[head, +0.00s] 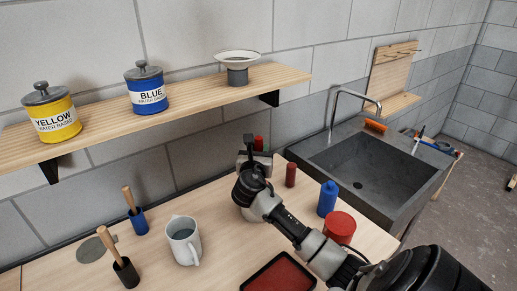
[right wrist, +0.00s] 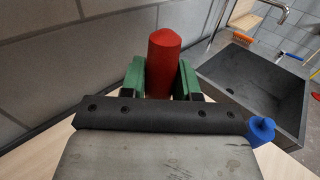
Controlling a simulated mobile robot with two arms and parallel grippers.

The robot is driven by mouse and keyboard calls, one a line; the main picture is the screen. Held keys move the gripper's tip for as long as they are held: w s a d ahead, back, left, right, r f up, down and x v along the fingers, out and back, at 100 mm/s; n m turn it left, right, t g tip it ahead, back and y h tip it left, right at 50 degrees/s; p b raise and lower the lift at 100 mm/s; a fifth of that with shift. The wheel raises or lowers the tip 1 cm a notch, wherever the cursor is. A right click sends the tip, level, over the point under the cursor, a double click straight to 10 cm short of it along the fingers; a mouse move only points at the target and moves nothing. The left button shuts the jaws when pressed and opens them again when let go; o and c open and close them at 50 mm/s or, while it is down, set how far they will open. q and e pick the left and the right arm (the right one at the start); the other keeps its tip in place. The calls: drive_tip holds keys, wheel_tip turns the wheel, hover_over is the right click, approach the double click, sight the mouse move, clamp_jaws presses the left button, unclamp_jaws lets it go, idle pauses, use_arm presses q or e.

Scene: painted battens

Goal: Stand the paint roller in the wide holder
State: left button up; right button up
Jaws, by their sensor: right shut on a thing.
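My right gripper (head: 258,150) is near the wall behind the table. In the right wrist view its green fingers (right wrist: 160,80) are shut on a red cylinder (right wrist: 165,55) with a bluntly pointed top. A small part of this red cylinder (head: 258,142) shows beyond the gripper in the head view. I cannot tell whether it is the paint roller; its lower end is hidden. Wooden-handled tools with a blue lower part (head: 139,221) and a black lower part (head: 126,273) stand upright at the left. I cannot tell which thing is the wide holder. My left gripper is not in view.
A grey mug (head: 183,240), a red cylinder (head: 291,175), a blue bottle (head: 327,198), a red tub (head: 340,226) and a red-filled tray (head: 279,274) are on the table. A shelf (head: 190,107) with paint tins overhangs the back. A sink (head: 365,175) adjoins at right.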

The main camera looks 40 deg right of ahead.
drive_tip(key=shift+f+b, duration=1.05)
drive_tip(key=shift+f, duration=1.3)
drive_tip(key=o, duration=1)
drive_tip(key=b+v, duration=0.2)
drive_tip(key=v, duration=0.8)
drive_tip(key=shift+s+a, duration=0.3)
